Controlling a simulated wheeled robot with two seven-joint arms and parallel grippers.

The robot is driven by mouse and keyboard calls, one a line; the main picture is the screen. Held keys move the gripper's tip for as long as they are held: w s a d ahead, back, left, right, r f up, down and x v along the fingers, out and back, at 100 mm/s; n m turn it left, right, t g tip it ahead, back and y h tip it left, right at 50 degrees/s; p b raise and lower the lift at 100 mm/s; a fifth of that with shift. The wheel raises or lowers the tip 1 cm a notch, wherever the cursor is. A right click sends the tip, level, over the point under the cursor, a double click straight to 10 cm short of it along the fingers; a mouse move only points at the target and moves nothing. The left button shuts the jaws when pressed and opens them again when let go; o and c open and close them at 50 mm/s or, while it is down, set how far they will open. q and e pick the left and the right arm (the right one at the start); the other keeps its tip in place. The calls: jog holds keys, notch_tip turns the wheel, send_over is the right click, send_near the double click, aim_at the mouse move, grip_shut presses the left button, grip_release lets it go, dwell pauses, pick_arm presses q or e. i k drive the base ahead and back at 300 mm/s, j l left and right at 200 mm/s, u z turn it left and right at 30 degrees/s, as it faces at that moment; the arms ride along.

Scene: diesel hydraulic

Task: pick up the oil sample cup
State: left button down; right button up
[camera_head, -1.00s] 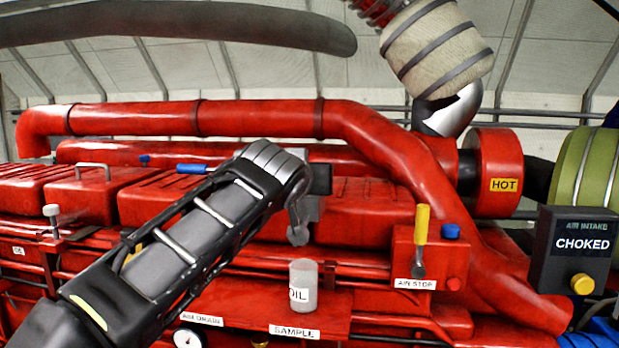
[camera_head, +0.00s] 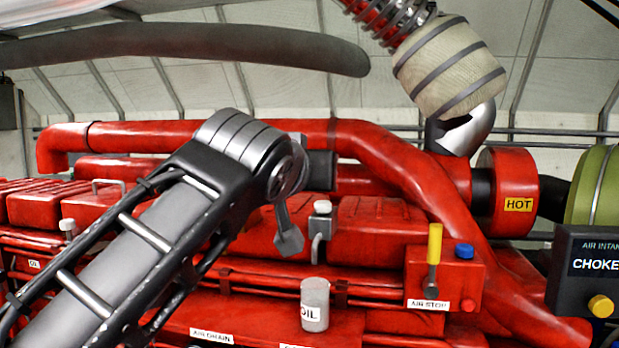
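The oil sample cup (camera_head: 315,305) is a small grey translucent cup with a white OIL label. It stands upright on the red shelf (camera_head: 245,322) at the lower middle. My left arm comes in from the lower left. My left gripper (camera_head: 289,243) hangs from its end, above and slightly left of the cup in the picture, apart from it. The gripper's fingers show as one narrow grey shape, so I cannot tell whether they are open. My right gripper is not in view.
A red box with a yellow-handled lever (camera_head: 434,245) and blue knob (camera_head: 464,250) stands right of the cup. A white-capped filler neck (camera_head: 322,207) rises behind the cup. Red pipe (camera_head: 390,165) crosses behind. A CHOKED indicator box (camera_head: 575,270) is at the right.

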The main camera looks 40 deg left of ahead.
aim_at(315, 305)
jog(key=k+l, duration=1.1)
jog(key=k, duration=0.2)
